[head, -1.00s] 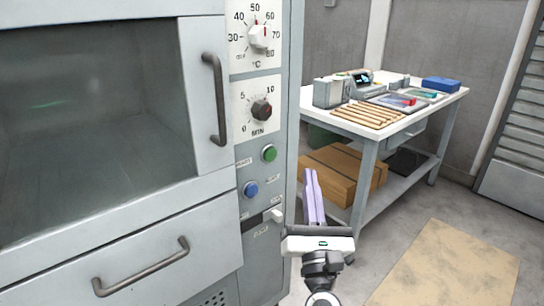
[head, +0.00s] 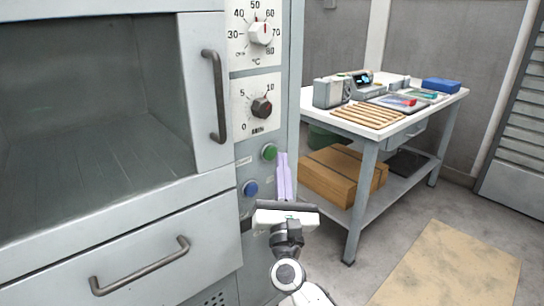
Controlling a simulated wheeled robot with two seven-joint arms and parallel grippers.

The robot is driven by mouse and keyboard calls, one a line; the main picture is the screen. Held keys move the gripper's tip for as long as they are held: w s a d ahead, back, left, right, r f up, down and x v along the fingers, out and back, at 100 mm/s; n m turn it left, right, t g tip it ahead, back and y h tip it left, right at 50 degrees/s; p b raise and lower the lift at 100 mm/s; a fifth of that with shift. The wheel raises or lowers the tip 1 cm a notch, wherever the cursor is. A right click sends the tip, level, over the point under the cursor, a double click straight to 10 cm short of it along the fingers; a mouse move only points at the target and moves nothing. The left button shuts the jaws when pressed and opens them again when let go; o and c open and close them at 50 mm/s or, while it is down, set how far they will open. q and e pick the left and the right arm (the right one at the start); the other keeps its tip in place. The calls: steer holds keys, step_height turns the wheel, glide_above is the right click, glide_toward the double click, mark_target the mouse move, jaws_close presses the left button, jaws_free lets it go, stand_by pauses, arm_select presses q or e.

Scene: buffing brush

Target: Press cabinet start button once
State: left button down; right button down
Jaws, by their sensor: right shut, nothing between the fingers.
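The grey cabinet (head: 218,260) fills the left side of the head view. Its control strip holds a green button (head: 269,152) and, lower left of it, a blue button (head: 250,188). The small labels beside them are too small to read surely. My right gripper (head: 283,162) is shut and empty, with its pale violet fingers pointing up along the strip. Its fingertips are just right of the green button in the picture. I cannot tell whether they touch the panel. The lower strip with the white switch is hidden behind my right gripper. My left gripper is out of view.
A temperature dial (head: 260,33) and a timer dial (head: 262,107) sit above the buttons. The door handle (head: 215,97) and drawer handle (head: 140,268) stick out. A white table (head: 411,122) with tools stands right, a cardboard box (head: 343,176) on its lower shelf.

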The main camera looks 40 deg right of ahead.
stand_by(1.9)
steer(key=shift+w, duration=0.1)
steer(key=shift+w+b, duration=0.3)
steer(key=shift+w+b, duration=0.3)
steer(key=shift+w, duration=0.2)
stand_by(0.7)
steer(key=shift+s, duration=0.9)
steer(key=shift+s, duration=0.1)
steer(key=s, duration=0.4)
steer(key=shift+s+d, duration=0.2)
steer(key=shift+s, duration=0.2)
